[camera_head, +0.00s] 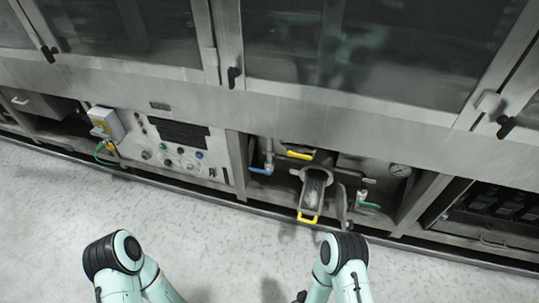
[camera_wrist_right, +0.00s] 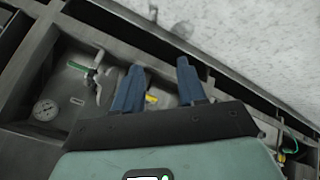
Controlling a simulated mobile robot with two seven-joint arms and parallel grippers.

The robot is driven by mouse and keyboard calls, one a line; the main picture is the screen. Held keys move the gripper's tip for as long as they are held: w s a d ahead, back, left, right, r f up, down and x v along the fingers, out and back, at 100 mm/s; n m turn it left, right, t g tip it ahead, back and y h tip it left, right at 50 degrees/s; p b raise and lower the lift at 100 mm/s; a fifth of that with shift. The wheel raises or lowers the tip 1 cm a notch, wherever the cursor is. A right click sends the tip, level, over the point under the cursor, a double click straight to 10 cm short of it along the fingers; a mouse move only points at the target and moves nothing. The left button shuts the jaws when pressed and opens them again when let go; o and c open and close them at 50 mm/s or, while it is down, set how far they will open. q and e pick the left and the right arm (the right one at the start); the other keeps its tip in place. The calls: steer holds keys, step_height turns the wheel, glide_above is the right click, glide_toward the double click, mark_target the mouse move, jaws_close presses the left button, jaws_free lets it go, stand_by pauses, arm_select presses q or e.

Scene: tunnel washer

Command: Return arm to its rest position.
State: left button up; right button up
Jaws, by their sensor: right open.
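In the head view my left arm (camera_head: 118,262) and my right arm (camera_head: 343,262) show at the bottom edge, bent at their dark joints. Neither gripper can be made out clearly there. In the right wrist view my right gripper (camera_wrist_right: 161,68) has its two blue fingers apart, with nothing held between them. Behind the fingers lies the washer's lower bay, with a pressure gauge (camera_wrist_right: 46,109) at the left and a green-handled valve (camera_wrist_right: 80,67). The left gripper is out of view.
The tunnel washer (camera_head: 300,105) spans the back. Its lower bay holds a pulled-out strainer drawer with a yellow handle (camera_head: 307,219), a blue-handled valve (camera_head: 260,171), a green-handled valve (camera_head: 368,204) and a gauge (camera_head: 400,170). A control panel (camera_head: 180,150) is left. Pale floor (camera_head: 50,220) is clear.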

arm_select(q)
steer(key=w+a+f+t+b, duration=0.1)
steer(key=w+f+b, duration=0.3)
steer(key=f+b, duration=0.15)
arm_select(e)
steer(key=s+d+f+m+g+y, duration=0.1)
steer(key=s+f+m+g+y, duration=0.2)
steer(key=s+m+g+y, duration=0.45)
arm_select(q)
steer(key=s+d+r+g+p, duration=0.1)
steer(key=s+r+p, duration=0.1)
steer(key=r+p, duration=0.6)
steer(key=s+d+r+g+p, duration=0.1)
steer(key=s+r+p, duration=0.1)
steer(key=r+p, duration=0.7)
steer(key=shift+s+p, duration=0.35)
steer(key=shift+p, duration=0.15)
arm_select(e)
steer(key=s+a+r+h, duration=0.1)
steer(key=s+r, duration=0.2)
steer(key=r, duration=0.6)
steer(key=s+a+r+m, duration=0.1)
steer(key=s+r, duration=0.2)
steer(key=r, duration=0.6)
steer(key=shift+s+a+g+h, duration=0.2)
steer(key=shift+s+g+h, duration=0.15)
steer(key=shift+s+g, duration=0.1)
arm_select(q)
steer(key=shift+r, duration=0.1)
